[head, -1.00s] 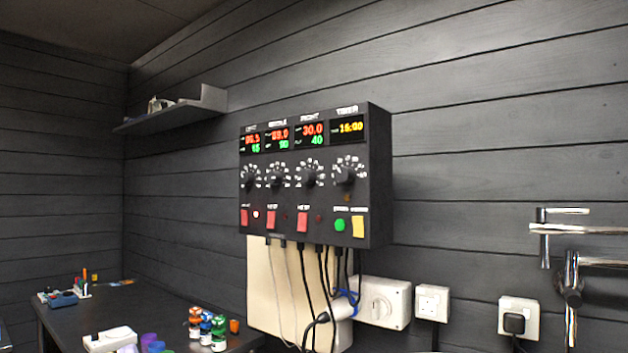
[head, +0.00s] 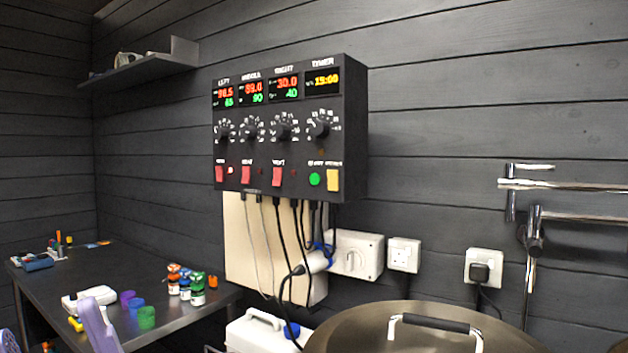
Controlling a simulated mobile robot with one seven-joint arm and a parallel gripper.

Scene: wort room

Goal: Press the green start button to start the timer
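The green start button (head: 314,179) is a round button at the lower right of a black control panel (head: 353,130) on the wall. A yellow button (head: 333,180) sits just right of it. Above them is a dial (head: 320,130), and above that the timer display (head: 323,80), which reads about 15:00 in yellow. To the left are several red switches, more dials and lit red and green displays. My gripper is not in view.
A large metal lid with a black handle (head: 435,323) stands below, right of the panel. A white canister (head: 262,332) is beside it. A dark table (head: 60,290) with bottles and cups is at left. Chrome pipes (head: 534,240) are at right. Cables hang under the panel.

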